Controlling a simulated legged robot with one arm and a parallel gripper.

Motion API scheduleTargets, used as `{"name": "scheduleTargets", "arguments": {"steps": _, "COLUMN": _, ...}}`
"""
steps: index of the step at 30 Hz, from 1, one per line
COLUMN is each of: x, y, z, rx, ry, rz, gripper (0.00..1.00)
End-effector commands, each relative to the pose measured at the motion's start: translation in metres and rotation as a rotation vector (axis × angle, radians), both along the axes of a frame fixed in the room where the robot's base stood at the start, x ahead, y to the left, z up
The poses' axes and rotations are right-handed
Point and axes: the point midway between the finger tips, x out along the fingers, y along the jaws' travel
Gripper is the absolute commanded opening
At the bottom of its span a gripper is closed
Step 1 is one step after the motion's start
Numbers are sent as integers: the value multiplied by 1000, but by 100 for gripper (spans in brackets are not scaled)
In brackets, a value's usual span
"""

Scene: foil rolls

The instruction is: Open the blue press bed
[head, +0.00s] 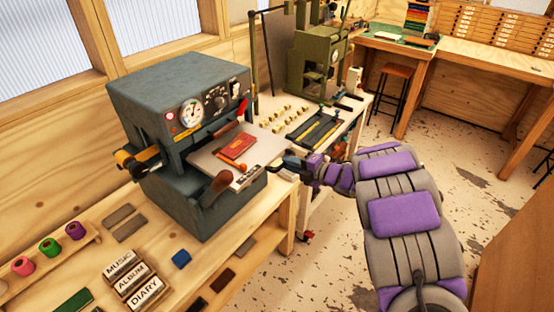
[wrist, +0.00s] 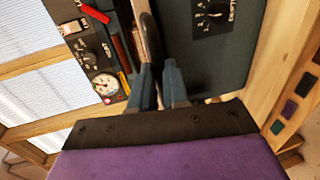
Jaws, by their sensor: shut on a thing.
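The blue-grey press (head: 172,95) stands on the wooden bench with a round gauge on its front. Its flat grey bed (head: 212,164) sticks out of the front opening. A red booklet (head: 236,147) lies on the bed. The exact contact is partly hidden by the fingers.
A brown knob (head: 217,185) projects at the press front, below the bed. Stamp blocks (head: 135,280) and coloured foil rolls (head: 50,246) lie on the bench at the lower left. A green machine (head: 318,62) stands behind on another table. Open floor (head: 310,262) lies right of the bench.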

Motion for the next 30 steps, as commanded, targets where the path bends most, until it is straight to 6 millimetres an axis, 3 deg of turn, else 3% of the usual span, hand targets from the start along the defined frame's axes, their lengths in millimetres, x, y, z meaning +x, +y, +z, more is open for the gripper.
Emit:
{"name": "scheduleTargets", "arguments": {"steps": 9, "x": -19, "y": -22, "z": -5, "rx": -7, "ry": 11, "rz": 2, "gripper": 0}}
{"name": "scheduleTargets", "arguments": {"steps": 21, "x": -19, "y": -23, "z": -6, "rx": -7, "ry": 11, "rz": 3, "gripper": 0}}
{"name": "scheduleTargets", "arguments": {"steps": 22, "x": -19, "y": -22, "z": -6, "rx": -7, "ry": 11, "rz": 3, "gripper": 17}}
{"name": "scheduleTargets", "arguments": {"steps": 30, "x": -20, "y": -22, "z": -2, "rx": -3, "ry": 4, "rz": 2, "gripper": 40}}
